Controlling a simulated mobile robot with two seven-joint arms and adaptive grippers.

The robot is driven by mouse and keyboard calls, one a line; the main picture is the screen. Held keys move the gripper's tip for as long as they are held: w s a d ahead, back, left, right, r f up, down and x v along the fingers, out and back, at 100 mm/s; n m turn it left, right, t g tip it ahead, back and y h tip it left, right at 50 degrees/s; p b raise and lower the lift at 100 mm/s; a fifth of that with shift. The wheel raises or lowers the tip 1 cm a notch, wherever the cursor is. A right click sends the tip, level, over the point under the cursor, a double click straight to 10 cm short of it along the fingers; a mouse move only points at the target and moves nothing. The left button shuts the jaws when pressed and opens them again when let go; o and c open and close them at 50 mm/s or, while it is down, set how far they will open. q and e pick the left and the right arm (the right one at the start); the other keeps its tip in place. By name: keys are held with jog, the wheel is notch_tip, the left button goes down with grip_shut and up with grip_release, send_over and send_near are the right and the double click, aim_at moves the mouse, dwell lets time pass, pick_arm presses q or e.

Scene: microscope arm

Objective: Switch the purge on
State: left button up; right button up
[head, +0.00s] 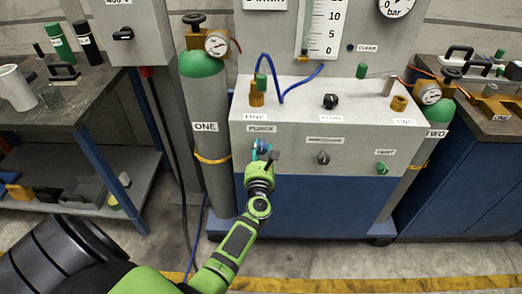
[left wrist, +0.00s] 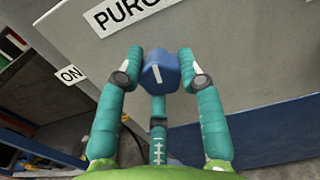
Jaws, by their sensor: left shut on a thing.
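The purge knob (left wrist: 160,72) is blue with a white line on its face, in the left wrist view. It sits on the grey front panel (head: 225,137) under the PURGE label (head: 262,128), which is partly cut off in the wrist view (left wrist: 125,12). My left gripper (head: 262,151) is at the knob, with teal fingers on both sides of it; it also shows in the wrist view (left wrist: 160,68). It is shut on the knob. In the wrist view the white line stands near upright, slightly tilted. In the head view the gripper mostly hides the knob. My right gripper is not in view.
A black knob (head: 323,158) and a green VENT knob (head: 382,168) are farther right on the panel. Gas cylinder ONE (head: 205,155) stands close on the left. A blue hose (head: 285,84) loops above the panel top. Workbenches stand at both sides.

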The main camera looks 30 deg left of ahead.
pick_arm(q)
jog(key=m, duration=0.4)
jog(key=shift+m+p, duration=0.3)
jog(key=shift+p, duration=0.1)
jog(key=m, duration=0.3)
jog(key=shift+r+m+p, duration=0.1)
jog(key=shift+m+p, duration=0.2)
jog(key=shift+p, duration=0.1)
jog(key=m+p, duration=0.1)
jog(key=m, duration=0.3)
jog(key=shift+m+p, duration=0.4)
jog(key=shift+m, duration=1.3)
jog(key=o, duration=1.1)
jog(key=shift+o, duration=0.2)
